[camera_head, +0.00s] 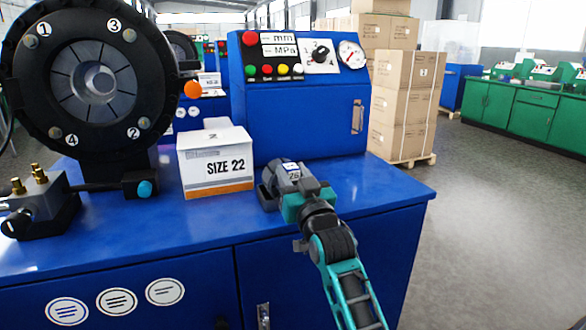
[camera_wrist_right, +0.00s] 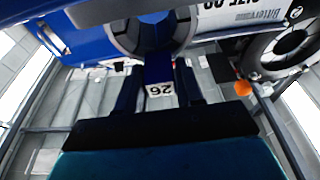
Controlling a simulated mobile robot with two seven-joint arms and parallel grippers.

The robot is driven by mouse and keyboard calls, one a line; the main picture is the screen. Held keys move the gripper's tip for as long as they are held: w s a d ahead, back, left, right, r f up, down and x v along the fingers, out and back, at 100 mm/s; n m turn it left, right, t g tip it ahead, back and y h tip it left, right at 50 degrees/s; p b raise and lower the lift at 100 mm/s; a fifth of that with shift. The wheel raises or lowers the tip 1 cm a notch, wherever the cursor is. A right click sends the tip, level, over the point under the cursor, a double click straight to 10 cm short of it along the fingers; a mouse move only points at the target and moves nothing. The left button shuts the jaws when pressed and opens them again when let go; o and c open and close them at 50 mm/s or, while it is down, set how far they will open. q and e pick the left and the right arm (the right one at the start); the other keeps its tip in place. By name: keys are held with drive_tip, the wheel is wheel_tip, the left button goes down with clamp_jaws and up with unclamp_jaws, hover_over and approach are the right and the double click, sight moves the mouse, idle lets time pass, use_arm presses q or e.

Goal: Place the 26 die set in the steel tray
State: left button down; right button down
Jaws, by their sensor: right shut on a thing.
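The 26 die set (camera_head: 284,175) is a grey segmented ring with a white "26" label, over the blue bench top to the right of the SIZE 22 box. My right gripper (camera_head: 292,190) is shut on it, with the teal arm reaching in from the lower right. In the right wrist view the label of the die set (camera_wrist_right: 161,90) shows upside down between the two dark fingers (camera_wrist_right: 158,95). I cannot tell whether the die set touches the bench. I see no steel tray in either view. My left gripper is not in view.
A white SIZE 22 box (camera_head: 215,165) stands on the bench (camera_head: 205,225). The black crimper head (camera_head: 95,80) and a valve block (camera_head: 40,205) are at left. A blue control panel (camera_head: 303,100) stands behind. Bare bench lies in front of the box and at the right corner.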

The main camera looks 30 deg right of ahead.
drive_tip(key=shift+s+r, duration=0.1)
drive_tip(key=shift+r, duration=0.3)
drive_tip(key=c, duration=1.1)
unclamp_jaws()
drive_tip(key=shift+f, duration=0.45)
drive_tip(key=shift+c, duration=0.2)
drive_tip(key=o, duration=0.4)
drive_tip(key=shift+r, duration=0.15)
drive_tip(key=v, duration=1.2)
drive_tip(key=s+a+f+n+g+y, duration=0.2)
drive_tip(key=s+a+f+g, duration=0.1)
drive_tip(key=f, duration=0.6)
drive_tip(key=s+a+f+n+g+y, duration=0.1)
drive_tip(key=s+a+f+g+y, duration=0.2)
drive_tip(key=s+a+f, duration=0.2)
drive_tip(key=s+a+f+n+g+y, duration=0.2)
drive_tip(key=s+a+f+g+y, duration=0.1)
drive_tip(key=a+f, duration=0.6)
drive_tip(key=shift+s+a+f+n+p, duration=0.1)
drive_tip(key=shift+s+f, duration=0.2)
drive_tip(key=shift+f, duration=0.45)
drive_tip(key=shift+s+a+f+n+p, duration=0.15)
drive_tip(key=shift+s+f, duration=0.15)
drive_tip(key=shift+f, duration=0.4)
drive_tip(key=shift+s+f+n+p, duration=0.1)
drive_tip(key=shift+s+f, duration=0.2)
drive_tip(key=shift+f, duration=0.45)
